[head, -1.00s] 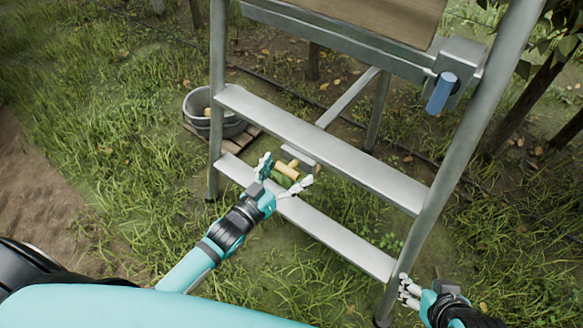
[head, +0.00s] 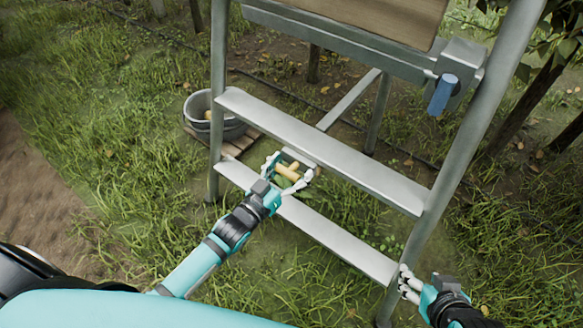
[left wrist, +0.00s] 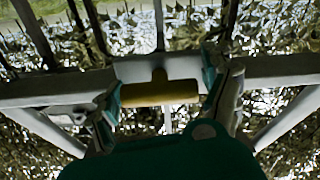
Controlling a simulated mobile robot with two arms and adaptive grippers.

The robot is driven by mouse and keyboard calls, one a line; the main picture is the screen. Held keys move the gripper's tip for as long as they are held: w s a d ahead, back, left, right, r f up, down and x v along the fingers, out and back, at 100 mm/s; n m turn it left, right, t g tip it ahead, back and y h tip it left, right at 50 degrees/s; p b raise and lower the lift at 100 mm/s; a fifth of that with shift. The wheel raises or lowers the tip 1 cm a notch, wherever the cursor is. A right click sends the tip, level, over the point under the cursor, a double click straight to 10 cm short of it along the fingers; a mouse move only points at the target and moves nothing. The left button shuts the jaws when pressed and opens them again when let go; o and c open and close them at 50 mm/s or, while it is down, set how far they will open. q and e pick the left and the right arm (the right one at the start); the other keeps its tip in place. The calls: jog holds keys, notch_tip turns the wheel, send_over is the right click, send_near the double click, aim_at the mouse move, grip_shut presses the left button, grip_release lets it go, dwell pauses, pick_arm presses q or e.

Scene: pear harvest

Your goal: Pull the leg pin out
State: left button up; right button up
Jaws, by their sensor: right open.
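The leg pin has a yellow T-shaped handle (head: 287,171) and sits behind the gap between the ladder's two lower steps. My left gripper (head: 290,166) is open, with one finger on each side of the handle. In the left wrist view the yellow crossbar (left wrist: 160,92) spans most of the space between the fingers; whether they touch it is unclear. The pin's shaft is mostly hidden. My right gripper (head: 406,284) is open and empty beside the ladder's right front leg, low down.
The grey metal ladder (head: 320,150) stands on grass. A blue handle (head: 443,94) is on its upper right side. A grey bucket (head: 231,125) stands on wooden slats (head: 236,147) behind the left leg. Grass at left is clear.

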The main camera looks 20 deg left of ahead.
pick_arm(q)
jog(key=shift+w+r, duration=0.1)
jog(key=shift+r, duration=0.1)
jog(key=c, duration=0.3)
jog(key=shift+c, duration=0.2)
jog(key=shift+r, duration=0.1)
pick_arm(e)
jog(key=shift+s+r, duration=0.1)
pick_arm(q)
jog(key=p+v, duration=0.2)
jog(key=v, duration=0.2)
jog(key=shift+c, duration=0.2)
pick_arm(e)
jog(key=s+d+f+g+h, duration=0.1)
jog(key=s+d+g, duration=0.1)
jog(key=s+g, duration=0.2)
jog(key=s, duration=0.3)
jog(key=shift+d+f, duration=0.2)
jog(key=shift+f, duration=0.2)
pick_arm(q)
jog(key=o, duration=1.7)
jog(key=shift+o, duration=0.2)
jog(key=shift+f, duration=0.25)
jog(key=shift+s, duration=0.2)
